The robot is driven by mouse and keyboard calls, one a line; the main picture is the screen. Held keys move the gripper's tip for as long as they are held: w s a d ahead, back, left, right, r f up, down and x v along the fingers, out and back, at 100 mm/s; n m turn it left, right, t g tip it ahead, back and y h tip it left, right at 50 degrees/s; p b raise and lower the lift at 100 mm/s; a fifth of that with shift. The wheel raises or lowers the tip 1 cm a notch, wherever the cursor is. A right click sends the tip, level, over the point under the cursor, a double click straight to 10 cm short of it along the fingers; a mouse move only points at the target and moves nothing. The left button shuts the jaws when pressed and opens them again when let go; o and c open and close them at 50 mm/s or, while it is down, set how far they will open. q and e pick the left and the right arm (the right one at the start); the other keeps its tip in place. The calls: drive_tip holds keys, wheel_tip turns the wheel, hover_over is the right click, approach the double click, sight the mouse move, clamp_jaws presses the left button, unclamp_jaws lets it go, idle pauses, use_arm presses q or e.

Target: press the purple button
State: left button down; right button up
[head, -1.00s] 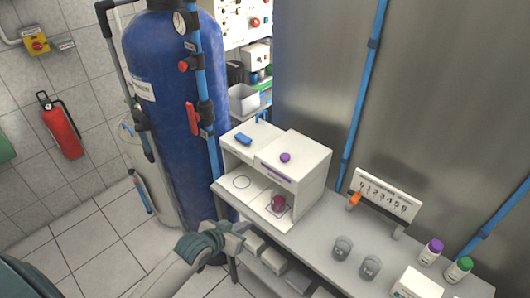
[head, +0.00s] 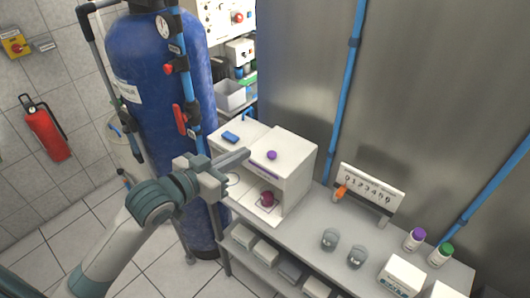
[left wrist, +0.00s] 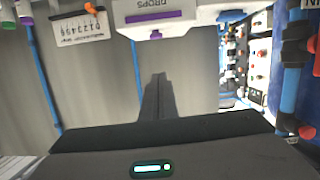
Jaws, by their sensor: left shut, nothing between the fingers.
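The purple button (head: 271,155) is a small round knob on top of the right part of a white box-shaped dispenser (head: 295,150). In the left wrist view the button (left wrist: 155,35) shows near the top middle, above the fingers in the picture. My left gripper (head: 245,155) is shut and empty. Its fingers point right toward the button, apart from it by a short gap, in front of the dispenser's upper part. In the left wrist view the closed fingers (left wrist: 158,82) point up the picture. My right gripper is not in view.
A blue button (head: 230,137) sits on the dispenser's left part. A dark red cup (head: 267,199) stands in its lower opening. A blue tank (head: 150,80) stands left.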

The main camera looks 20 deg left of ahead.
use_arm(q)
drive_tip(key=shift+w, duration=0.1)
drive_tip(key=p, duration=0.5)
hover_over(265, 163)
wheel_tip(265, 163, down, 2)
wheel_tip(265, 163, down, 3)
drive_tip(key=shift+r+p, duration=0.2)
drive_tip(key=shift+p, duration=0.1)
drive_tip(key=shift+f, duration=0.85)
drive_tip(key=shift+f, duration=0.1)
